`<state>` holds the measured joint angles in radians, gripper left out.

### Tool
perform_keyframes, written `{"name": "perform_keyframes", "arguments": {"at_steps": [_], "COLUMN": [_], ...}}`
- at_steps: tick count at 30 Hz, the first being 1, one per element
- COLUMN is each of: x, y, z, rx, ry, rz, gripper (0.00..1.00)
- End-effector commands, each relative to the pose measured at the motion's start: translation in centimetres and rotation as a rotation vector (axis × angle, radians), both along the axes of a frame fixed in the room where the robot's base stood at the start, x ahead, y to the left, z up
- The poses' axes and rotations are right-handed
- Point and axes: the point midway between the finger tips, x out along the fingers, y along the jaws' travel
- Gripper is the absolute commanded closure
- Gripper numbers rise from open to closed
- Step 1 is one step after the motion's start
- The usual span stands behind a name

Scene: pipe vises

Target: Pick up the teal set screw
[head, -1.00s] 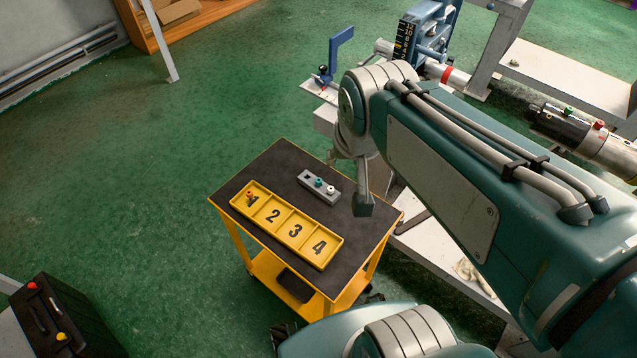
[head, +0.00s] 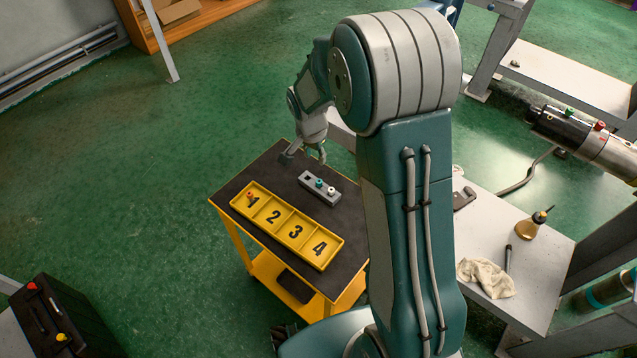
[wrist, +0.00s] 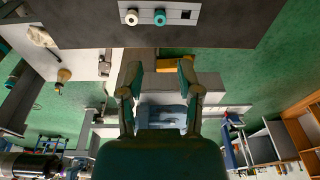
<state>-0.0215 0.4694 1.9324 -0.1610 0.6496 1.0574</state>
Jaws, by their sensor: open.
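The teal set screw (head: 319,183) stands in a grey block (head: 334,199) on the dark top of a yellow cart. A white screw (head: 332,190) sits beside it, and a dark empty hole shows at the block's other end. In the wrist view the teal set screw (wrist: 159,17) and the block (wrist: 203,12) are at the top edge. My gripper (head: 305,156) is over the cart's back edge, behind the block and apart from it. In the wrist view my gripper (wrist: 159,77) has its fingers spread, with nothing between them.
A yellow tray (head: 292,248) with compartments numbered 1 to 4 lies in front of the block. An orange-red piece (head: 249,195) is in compartment 1. A white bench (head: 535,290) with a cloth (head: 487,277) and an oil can (head: 533,225) stands to the right.

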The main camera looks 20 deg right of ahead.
Motion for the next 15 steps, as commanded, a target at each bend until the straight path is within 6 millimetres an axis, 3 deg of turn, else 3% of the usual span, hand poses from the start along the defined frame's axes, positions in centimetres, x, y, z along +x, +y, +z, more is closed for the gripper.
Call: {"name": "perform_keyframes", "arguments": {"at_steps": [3, 8, 15], "x": [0.7, 1.0, 1.2], "y": [0.0, 0.0, -0.4], "z": [-2.6, -4.0, -7.7], "rx": [0.001, 0.000, 0.000], "ry": [0.020, 0.025, 0.027], "rz": [-0.049, -0.073, -0.072], "gripper": [0.55, 0.55, 0.55]}}
